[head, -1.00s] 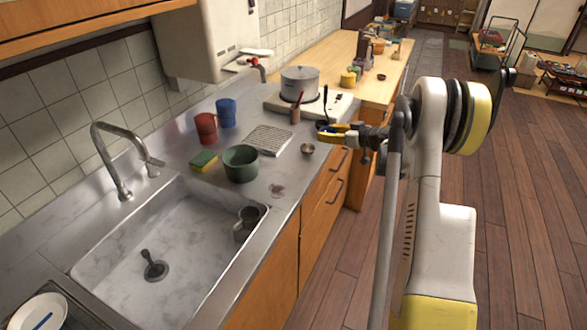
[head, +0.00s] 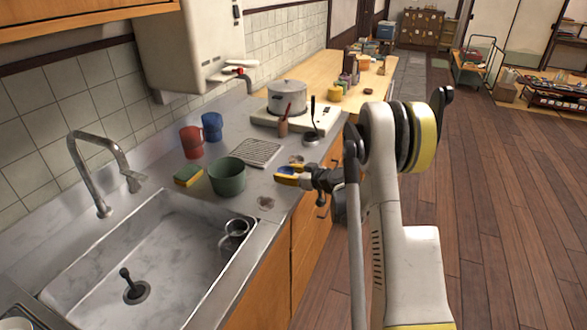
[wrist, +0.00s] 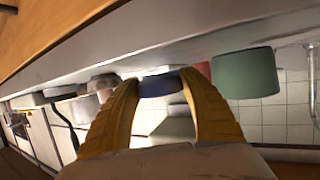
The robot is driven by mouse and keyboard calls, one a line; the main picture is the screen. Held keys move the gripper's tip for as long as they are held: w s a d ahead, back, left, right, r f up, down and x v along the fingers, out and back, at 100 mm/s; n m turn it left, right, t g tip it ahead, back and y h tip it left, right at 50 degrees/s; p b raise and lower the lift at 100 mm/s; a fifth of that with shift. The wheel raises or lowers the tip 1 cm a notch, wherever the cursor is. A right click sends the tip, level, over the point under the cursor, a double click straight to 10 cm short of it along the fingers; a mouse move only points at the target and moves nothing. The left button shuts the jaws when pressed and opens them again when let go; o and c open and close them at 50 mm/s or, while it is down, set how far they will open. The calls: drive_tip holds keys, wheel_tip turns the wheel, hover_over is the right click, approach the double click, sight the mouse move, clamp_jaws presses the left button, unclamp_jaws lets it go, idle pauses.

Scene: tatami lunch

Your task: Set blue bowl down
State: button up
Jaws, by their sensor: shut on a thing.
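My gripper (head: 280,173) is shut on the small blue bowl (head: 291,169), at the front edge of the counter, right of the green bowl. Only a little of the blue bowl shows past the yellow fingers. In the wrist view a dark blue shape (wrist: 160,85) lies between the two yellow finger pads (wrist: 160,95); it may be the held bowl or overlap the blue mug behind. I cannot tell whether the bowl touches the counter (head: 262,184).
The green bowl (head: 227,176), sponge (head: 188,176), red mug (head: 191,142) and blue mug (head: 212,127) stand left. A drain rack (head: 257,152), a small bowl (head: 296,159) and a stove with a pot (head: 287,98) are behind. The sink (head: 150,250) holds a metal cup (head: 234,234).

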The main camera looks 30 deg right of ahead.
drive_tip(key=shift+f, duration=0.5)
drive_tip(key=shift+f, duration=0.1)
drive_tip(key=shift+f+b, duration=0.35)
drive_tip(key=shift+b, duration=0.25)
drive_tip(key=shift+s+f, duration=0.1)
drive_tip(key=o, duration=1.2)
drive_tip(key=shift+s, duration=0.1)
drive_tip(key=shift+c, duration=0.2)
drive_tip(key=shift+a, duration=0.1)
